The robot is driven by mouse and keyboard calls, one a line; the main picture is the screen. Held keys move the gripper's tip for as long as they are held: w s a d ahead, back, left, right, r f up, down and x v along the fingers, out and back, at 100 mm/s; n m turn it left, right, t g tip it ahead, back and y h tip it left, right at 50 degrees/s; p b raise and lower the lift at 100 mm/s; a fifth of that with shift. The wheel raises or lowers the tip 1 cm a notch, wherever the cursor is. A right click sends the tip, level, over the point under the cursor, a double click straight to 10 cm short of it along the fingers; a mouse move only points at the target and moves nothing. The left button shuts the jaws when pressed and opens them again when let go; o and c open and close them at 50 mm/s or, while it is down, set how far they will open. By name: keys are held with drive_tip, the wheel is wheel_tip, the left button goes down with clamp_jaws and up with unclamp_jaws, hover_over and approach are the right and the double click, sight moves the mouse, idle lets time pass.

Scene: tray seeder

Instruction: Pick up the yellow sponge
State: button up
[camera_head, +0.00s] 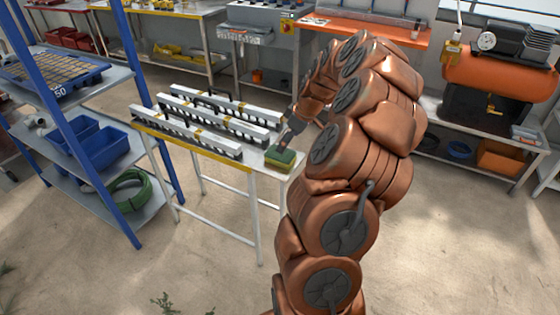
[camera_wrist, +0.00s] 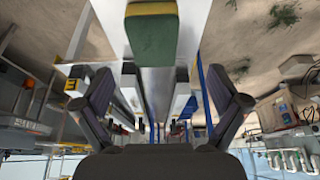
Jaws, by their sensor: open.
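The sponge (camera_head: 280,158), green on one face and yellow on the other, lies at the right front corner of the narrow white table (camera_head: 258,163). In the wrist view the sponge (camera_wrist: 152,38) is at the top centre, ahead of the fingers and apart from them. My gripper (camera_wrist: 160,85) is open, with its two dark fingers spread wide and nothing between them. In the head view my gripper (camera_head: 285,137) is just above and behind the sponge, partly hidden by my arm; whether it touches there I cannot tell.
Several long white rails (camera_head: 205,112) lie on the same table, left of the sponge. A blue-posted shelf (camera_head: 115,85) with blue bins (camera_head: 85,142) stands at the left. An orange machine (camera_head: 490,75) sits on the back right bench. Open floor lies in front.

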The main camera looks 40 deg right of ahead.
sight(280, 157)
drive_tip(key=shift+d+f, duration=0.3)
drive_tip(key=shift+f, duration=0.05)
drive_tip(key=shift+w+p+x, duration=0.2)
drive_tip(key=shift+p+x, duration=0.15)
drive_tip(key=shift+x, duration=1.3)
drive_tip(key=shift+w+p+x, duration=0.15)
drive_tip(key=shift+p+x, duration=0.15)
drive_tip(key=shift+x, duration=1.4)
drive_tip(key=shift+w+f, duration=0.1)
drive_tip(key=shift+f, duration=0.05)
drive_tip(key=shift+f+b, duration=0.25)
drive_tip(key=shift+b, duration=0.3)
drive_tip(key=c, duration=0.9)
drive_tip(key=shift+o, duration=0.2)
drive_tip(key=shift+r, duration=0.15)
